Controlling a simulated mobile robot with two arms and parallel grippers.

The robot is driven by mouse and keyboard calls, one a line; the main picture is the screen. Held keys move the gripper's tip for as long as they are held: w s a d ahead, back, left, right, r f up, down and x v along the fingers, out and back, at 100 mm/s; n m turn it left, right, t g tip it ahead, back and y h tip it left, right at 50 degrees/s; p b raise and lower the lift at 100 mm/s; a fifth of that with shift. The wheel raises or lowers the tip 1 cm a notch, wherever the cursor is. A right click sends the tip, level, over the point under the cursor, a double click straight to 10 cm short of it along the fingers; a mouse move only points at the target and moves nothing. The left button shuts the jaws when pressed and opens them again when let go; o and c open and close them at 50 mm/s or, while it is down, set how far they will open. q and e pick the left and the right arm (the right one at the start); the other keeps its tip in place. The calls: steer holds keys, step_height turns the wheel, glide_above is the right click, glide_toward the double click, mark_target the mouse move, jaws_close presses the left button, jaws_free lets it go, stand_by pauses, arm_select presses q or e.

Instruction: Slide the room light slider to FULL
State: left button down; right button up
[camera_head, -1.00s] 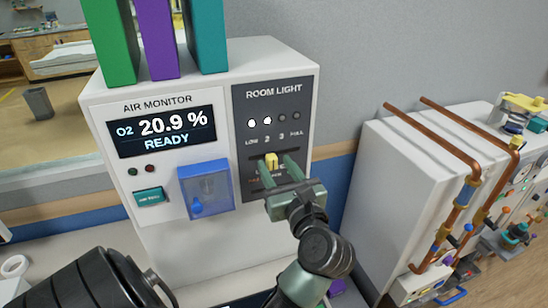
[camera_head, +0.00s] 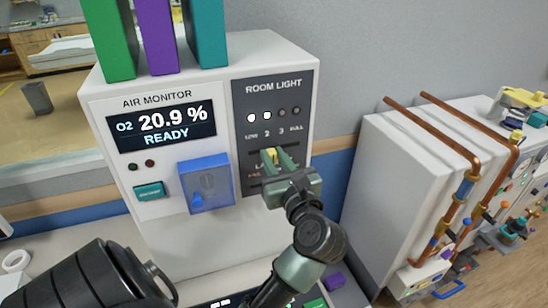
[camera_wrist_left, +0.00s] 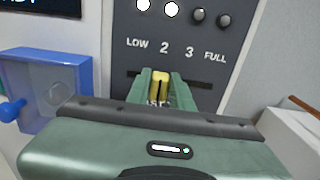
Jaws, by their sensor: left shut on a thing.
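The yellow room light slider knob (camera_head: 270,155) sits in a dark slot on the ROOM LIGHT panel (camera_head: 292,92). In the left wrist view the knob (camera_wrist_left: 160,86) lies below the "2" of the LOW, 2, 3, FULL scale. Two of the panel's lamps are lit white, at the LOW end; the two toward FULL are dark. My left gripper (camera_head: 271,158) is shut on the knob, with a green finger on each side. Its body hides the lower panel. My right gripper is not in view.
Binders (camera_head: 155,35) stand on top of the unit. Copper pipes (camera_head: 462,185) run on a white cabinet at the right.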

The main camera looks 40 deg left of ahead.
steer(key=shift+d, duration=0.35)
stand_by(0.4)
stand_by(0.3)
